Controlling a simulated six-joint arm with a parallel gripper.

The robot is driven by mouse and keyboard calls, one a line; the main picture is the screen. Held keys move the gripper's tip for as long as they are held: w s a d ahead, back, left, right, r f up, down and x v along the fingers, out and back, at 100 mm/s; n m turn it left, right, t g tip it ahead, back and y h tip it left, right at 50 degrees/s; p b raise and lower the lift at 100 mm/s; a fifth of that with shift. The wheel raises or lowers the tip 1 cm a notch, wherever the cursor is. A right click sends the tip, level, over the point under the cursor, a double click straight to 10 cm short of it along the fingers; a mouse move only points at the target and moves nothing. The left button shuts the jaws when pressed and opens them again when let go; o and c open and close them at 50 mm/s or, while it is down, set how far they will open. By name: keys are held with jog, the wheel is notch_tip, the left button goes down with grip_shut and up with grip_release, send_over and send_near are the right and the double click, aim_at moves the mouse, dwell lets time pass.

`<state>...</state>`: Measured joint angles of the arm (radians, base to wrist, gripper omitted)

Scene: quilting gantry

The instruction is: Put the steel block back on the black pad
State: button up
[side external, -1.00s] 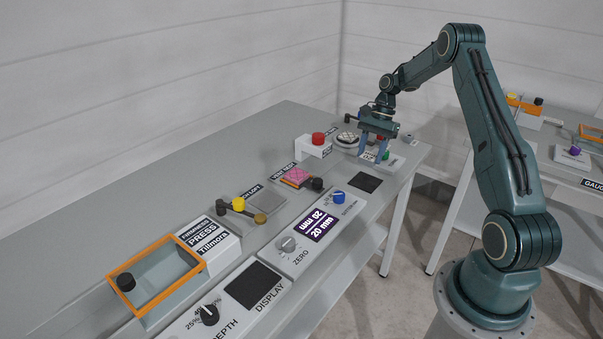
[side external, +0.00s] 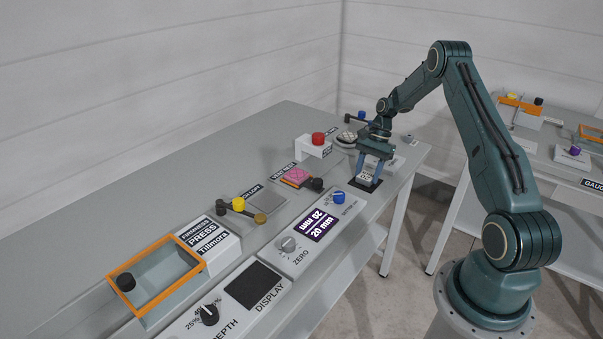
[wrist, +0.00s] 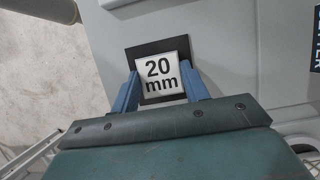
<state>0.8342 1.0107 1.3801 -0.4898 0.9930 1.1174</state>
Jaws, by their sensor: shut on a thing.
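The steel block (wrist: 160,79) is a light square piece marked "20 mm" in the wrist view. It sits between the two blue fingers of my gripper (wrist: 160,88), which is shut on it. The black pad (wrist: 137,55) shows around the block's far and left edges, so the block is over the pad. In the side external view my gripper (side external: 368,184) points down at the pad (side external: 354,185), and the block (side external: 364,177) is partly hidden between the fingers. I cannot tell whether the block touches the pad.
A blue knob (side external: 338,197) and the purple "20 mm" display (side external: 319,225) are to the left of the pad. A red button (side external: 318,138) on a white housing and a round dial stand behind. The table's front edge is close to the pad.

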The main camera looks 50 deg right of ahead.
jog(key=shift+f, duration=0.15)
jog(key=o, duration=1.4)
jog(key=shift+c, duration=0.2)
jog(key=v, duration=1.2)
